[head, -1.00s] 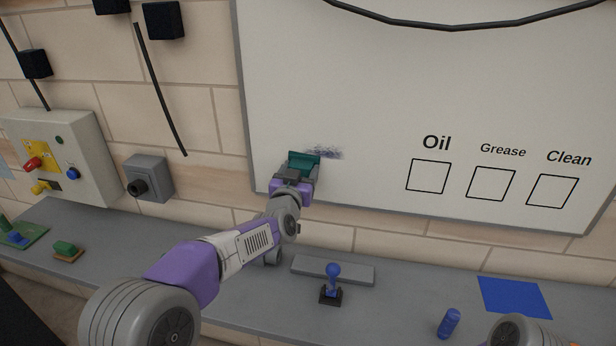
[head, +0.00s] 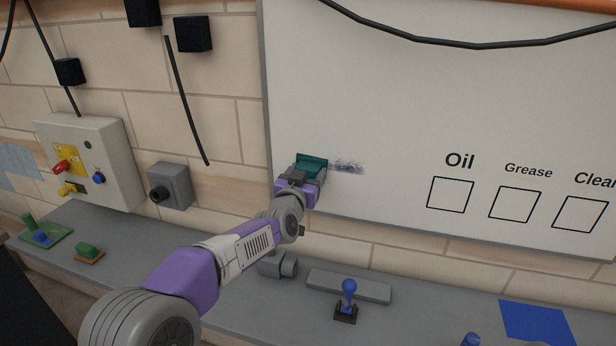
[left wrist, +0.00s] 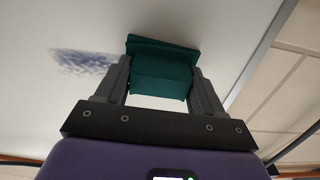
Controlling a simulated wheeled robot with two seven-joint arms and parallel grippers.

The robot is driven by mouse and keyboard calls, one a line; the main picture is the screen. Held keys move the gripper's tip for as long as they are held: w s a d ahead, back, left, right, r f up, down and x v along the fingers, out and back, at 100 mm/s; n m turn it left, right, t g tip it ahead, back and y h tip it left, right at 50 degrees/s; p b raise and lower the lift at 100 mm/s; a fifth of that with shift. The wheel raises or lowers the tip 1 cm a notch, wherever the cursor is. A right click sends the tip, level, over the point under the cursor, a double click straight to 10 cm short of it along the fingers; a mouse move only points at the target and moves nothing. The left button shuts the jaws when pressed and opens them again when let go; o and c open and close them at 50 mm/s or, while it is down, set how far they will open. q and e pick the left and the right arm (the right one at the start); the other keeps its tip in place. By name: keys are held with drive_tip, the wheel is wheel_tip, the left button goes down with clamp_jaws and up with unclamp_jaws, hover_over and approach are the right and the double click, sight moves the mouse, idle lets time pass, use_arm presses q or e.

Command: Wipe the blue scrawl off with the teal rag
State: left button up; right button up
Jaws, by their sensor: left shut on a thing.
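The blue scrawl (head: 347,167) is a faint, smudged patch low on the left part of the whiteboard (head: 400,100). My left gripper (head: 304,176) is shut on the teal rag (head: 312,163) and holds it at the board, just left of the scrawl. In the left wrist view the teal rag (left wrist: 163,68) sits between the two fingers, and the scrawl (left wrist: 85,62) shows to the left of it. I cannot tell whether the rag touches the board. The rag hides whatever lies behind it. My right gripper is not in view.
A grey bench (head: 225,290) runs below the board. On it stand a blue-knobbed stamp (head: 347,300) by a grey bar (head: 348,287), and a blue square (head: 537,322). A control box (head: 90,160) and a grey socket box (head: 171,186) are on the wall at left. A black cable (head: 470,44) hangs across the board.

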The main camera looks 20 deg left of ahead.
use_arm(q)
drive_tip(key=shift+s+d+p, duration=0.2)
drive_tip(key=shift+d+p, duration=2.5)
drive_tip(key=shift+d, duration=2.55)
drive_tip(key=shift+d+r+p, duration=0.15)
drive_tip(key=shift+d+p, duration=0.6)
drive_tip(key=shift+d, duration=0.65)
drive_tip(key=shift+s+d, duration=0.1)
drive_tip(key=shift+d, duration=0.15)
